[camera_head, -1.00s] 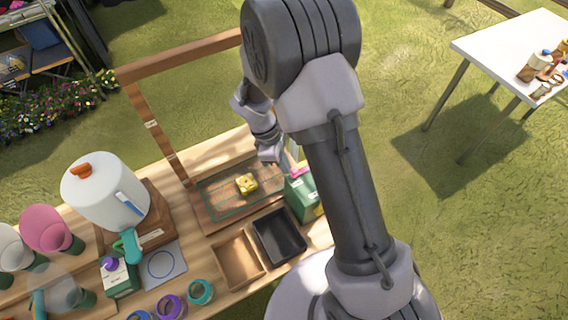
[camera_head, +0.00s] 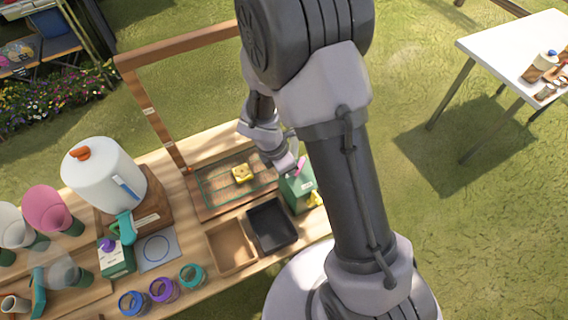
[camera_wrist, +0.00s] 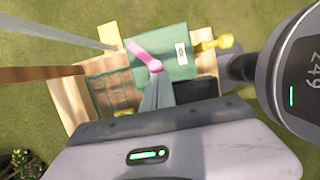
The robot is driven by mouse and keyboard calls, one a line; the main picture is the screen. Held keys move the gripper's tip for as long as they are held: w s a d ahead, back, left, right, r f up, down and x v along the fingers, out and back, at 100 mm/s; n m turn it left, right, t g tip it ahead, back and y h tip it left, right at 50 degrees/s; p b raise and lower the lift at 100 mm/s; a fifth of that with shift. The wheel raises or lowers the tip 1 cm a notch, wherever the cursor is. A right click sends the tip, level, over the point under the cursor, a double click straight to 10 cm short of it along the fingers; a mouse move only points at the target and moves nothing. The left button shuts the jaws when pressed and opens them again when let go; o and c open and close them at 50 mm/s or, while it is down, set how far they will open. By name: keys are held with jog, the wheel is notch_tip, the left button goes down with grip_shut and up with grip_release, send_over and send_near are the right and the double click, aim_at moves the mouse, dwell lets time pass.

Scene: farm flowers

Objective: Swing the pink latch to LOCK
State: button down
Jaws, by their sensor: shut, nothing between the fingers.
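The pink latch (camera_wrist: 143,55) lies across the top of a green box (camera_wrist: 175,50) in the wrist view. One end of the latch is close to the tip of my gripper (camera_wrist: 157,82), which is shut and empty. I cannot tell whether they touch. In the head view the green box (camera_head: 299,188) stands at the right of the wooden table, and the latch (camera_head: 300,165) shows as a small pink piece beside my gripper (camera_head: 287,163). A small white label (camera_wrist: 181,54) is on the box, too small to read.
A yellow knob (camera_wrist: 215,43) sticks out of the box's side. A yellow block (camera_head: 242,174) sits on a mesh tray left of the box. A black tray (camera_head: 272,226) and a brown tray (camera_head: 231,249) lie in front. A wooden frame (camera_head: 150,105) rises behind.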

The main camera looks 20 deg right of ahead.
jog(key=shift+s+d+n+t+b, duration=0.3)
jog(key=shift+s+d+n, duration=0.25)
jog(key=shift+n, duration=0.55)
jog(key=shift+w+r+p, duration=0.1)
jog(key=shift+w+p, duration=0.3)
jog(key=shift+p, duration=0.05)
jog(key=shift+w, duration=0.35)
